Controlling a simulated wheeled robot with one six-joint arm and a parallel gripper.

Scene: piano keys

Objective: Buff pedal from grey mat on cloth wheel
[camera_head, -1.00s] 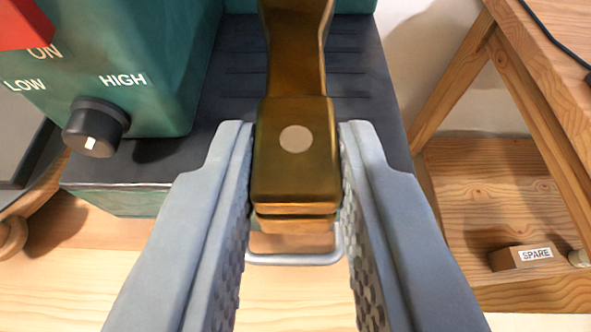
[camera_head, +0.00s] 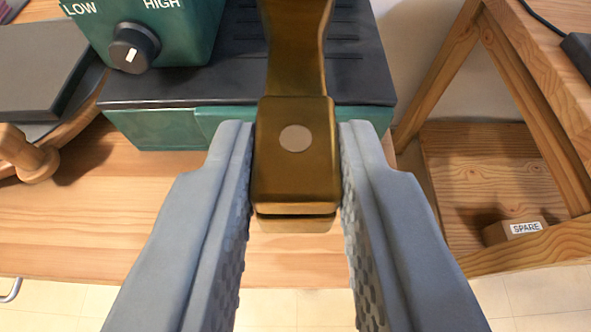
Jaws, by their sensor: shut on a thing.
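The brass pedal (camera_head: 297,55) is in my gripper (camera_head: 297,165), which is shut on its thick block end with a pale round disc on top. The pedal's narrower shank runs away from me and out of the top of the picture. The green machine (camera_head: 165,127) with a dark top and a black knob (camera_head: 134,47) is beyond the gripper. The words LOW and HIGH show by the knob. The cloth wheel is not in view. A dark grey slab (camera_head: 40,68), possibly the grey mat, lies at the left.
A wooden frame (camera_head: 460,85) with a lower shelf (camera_head: 490,165) stands at the right, holding a box labelled SPARE (camera_head: 515,230). A turned wooden piece (camera_head: 30,155) is at the left. The bench top (camera_head: 150,220) in front is clear, with its edge above pale floor tiles.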

